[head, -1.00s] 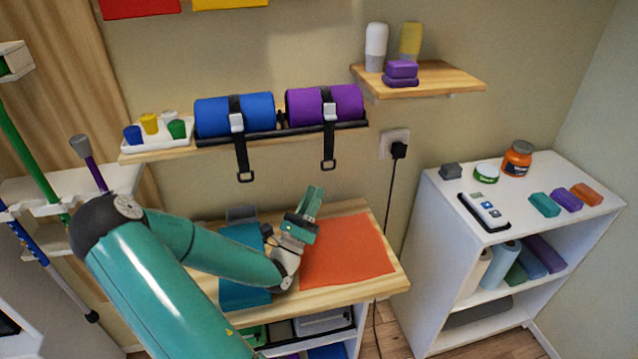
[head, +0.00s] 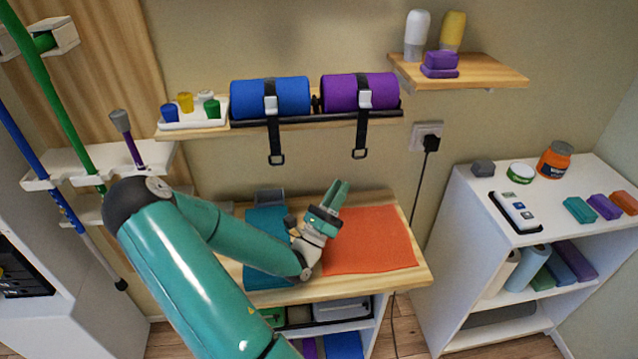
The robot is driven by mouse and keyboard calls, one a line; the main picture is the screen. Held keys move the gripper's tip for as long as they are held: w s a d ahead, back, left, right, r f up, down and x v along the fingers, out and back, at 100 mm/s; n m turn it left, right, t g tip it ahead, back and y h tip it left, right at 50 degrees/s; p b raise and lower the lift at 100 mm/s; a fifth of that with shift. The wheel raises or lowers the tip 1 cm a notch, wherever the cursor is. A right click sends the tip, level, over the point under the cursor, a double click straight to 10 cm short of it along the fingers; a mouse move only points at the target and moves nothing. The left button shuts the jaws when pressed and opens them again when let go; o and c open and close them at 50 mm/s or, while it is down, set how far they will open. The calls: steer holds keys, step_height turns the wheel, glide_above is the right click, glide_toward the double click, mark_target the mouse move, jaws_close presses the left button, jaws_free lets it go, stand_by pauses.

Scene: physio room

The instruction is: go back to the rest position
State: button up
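My gripper (head: 337,195) shows in the head view at the end of my teal arm. It is above the wooden bench top, near the border between a teal cloth (head: 262,272) and an orange cloth (head: 375,245). Its two teal fingers point up and to the right, away from the bench. I see no object held between them. They look close together, and I cannot tell whether a gap is left between the tips. My forearm covers part of the teal cloth.
A wall shelf (head: 215,131) holds strapped blue (head: 268,98) and purple (head: 350,93) rolls and a tray of small cups; the straps hang down above the bench. A white shelf unit (head: 460,230) stands right. Poles hang in a rack (head: 60,165) at left. A cord (head: 422,190) runs down the wall.

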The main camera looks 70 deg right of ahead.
stand_by(0.3)
steer(key=w+a+f+m+y, duration=0.1)
steer(key=w+a+m+y, duration=0.2)
steer(key=a+m+y, duration=0.7)
steer(key=w+a+f+m+y, duration=0.1)
steer(key=w+a+m+y, duration=0.2)
steer(key=a+m+y, duration=0.65)
steer(key=w+a+r+m+t+y, duration=0.1)
steer(key=a+r+t, duration=0.3)
steer(key=a, duration=0.5)
steer(key=w+a+r+m+t+y, duration=0.1)
steer(key=w+a+r+t, duration=0.3)
steer(key=a, duration=0.5)
steer(key=w+a+r+m+t+y, duration=0.1)
steer(key=w+a+r+t+y, duration=0.1)
steer(key=a, duration=0.7)
step_height(320, 180, up, 3)
steer(key=shift+w+r+t+y, duration=0.1)
steer(key=shift+w+t+y, duration=0.45)
steer(key=shift+t, duration=0.55)
steer(key=shift+s+d, duration=0.2)
